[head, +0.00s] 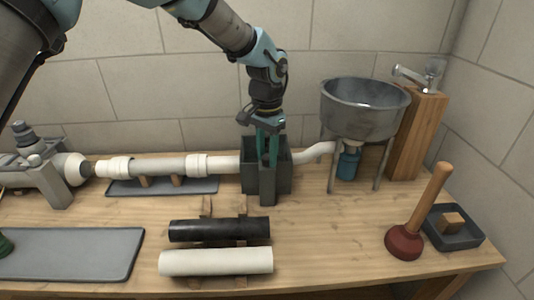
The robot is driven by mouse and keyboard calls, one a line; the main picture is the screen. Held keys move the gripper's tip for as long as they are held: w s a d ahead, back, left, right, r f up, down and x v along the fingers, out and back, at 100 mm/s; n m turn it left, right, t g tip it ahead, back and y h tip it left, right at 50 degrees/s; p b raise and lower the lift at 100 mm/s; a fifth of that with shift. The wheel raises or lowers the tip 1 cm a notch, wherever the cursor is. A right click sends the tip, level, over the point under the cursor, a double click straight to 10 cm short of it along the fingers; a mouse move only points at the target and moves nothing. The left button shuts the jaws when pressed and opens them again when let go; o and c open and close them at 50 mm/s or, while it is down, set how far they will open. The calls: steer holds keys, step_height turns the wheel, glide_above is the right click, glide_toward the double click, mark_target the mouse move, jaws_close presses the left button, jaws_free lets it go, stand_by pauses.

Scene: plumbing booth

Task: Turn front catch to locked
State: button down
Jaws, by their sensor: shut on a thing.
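A dark grey open box (249,180) stands around the right end of the white pipe, with a dark upright piece (268,190) at its front. My gripper (267,160) points straight down at this box from above. Its teal fingers are close together and shut on a small part at the box's front, which I take to be the front catch. The fingers hide most of that part, so I cannot tell which way it is turned.
A white pipe (220,164) runs left from the box, and a metal basin (363,110) on legs stands to the right. A black tube (220,229) and a white tube (216,262) lie in front. A plunger (404,243) and a small tray (468,241) are at right.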

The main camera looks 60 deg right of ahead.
mark_target(266, 156)
stand_by(0.4)
steer(key=c, duration=0.5)
jaws_free()
steer(key=shift+r, duration=0.1)
step_height(266, 156, up, 11)
steer(key=shift+f+b, duration=0.15)
steer(key=shift+b, duration=1.1)
steer(key=shift+w, duration=0.1)
